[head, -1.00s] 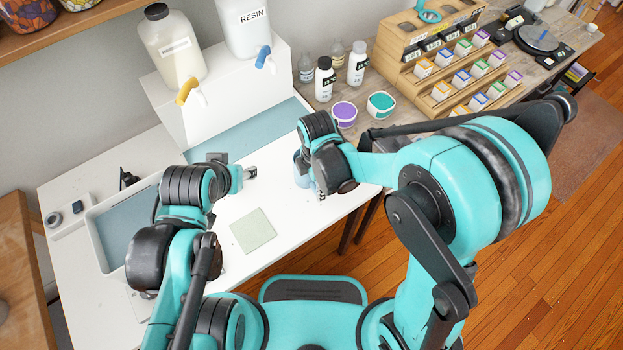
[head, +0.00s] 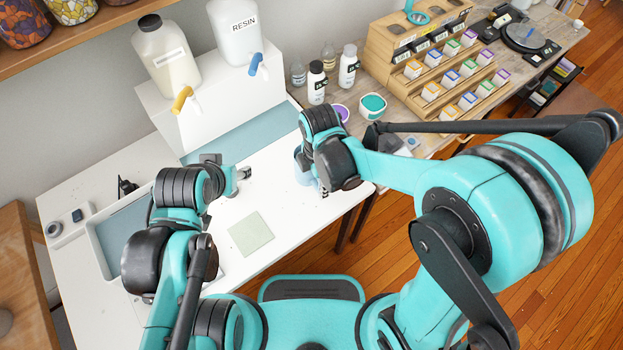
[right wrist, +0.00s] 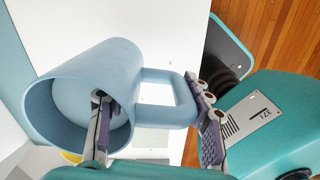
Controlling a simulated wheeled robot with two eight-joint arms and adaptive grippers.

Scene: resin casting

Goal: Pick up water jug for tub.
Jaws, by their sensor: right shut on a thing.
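The water jug is a pale blue cup-shaped vessel with a squared handle. It shows large in the right wrist view (right wrist: 85,95), its open mouth turned toward the camera. In the head view the jug (head: 303,177) is mostly hidden behind my right wrist, over the table's right end. My right gripper (right wrist: 158,125) is shut on the jug, one finger inside the mouth and the other at the outer side of the handle. In the head view the right gripper (head: 322,188) is mostly covered. My left gripper (head: 242,174) is over the table's middle, its fingers too small to read.
A blue-floored basin (head: 92,222) lies at the table's left. A green-grey square mat (head: 250,234) lies in front. Two dispensers (head: 168,60) stand at the back, one marked RESIN (head: 236,38). Bottles, a teal-topped tub (head: 372,105) and a wooden rack (head: 400,70) are beyond my right arm.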

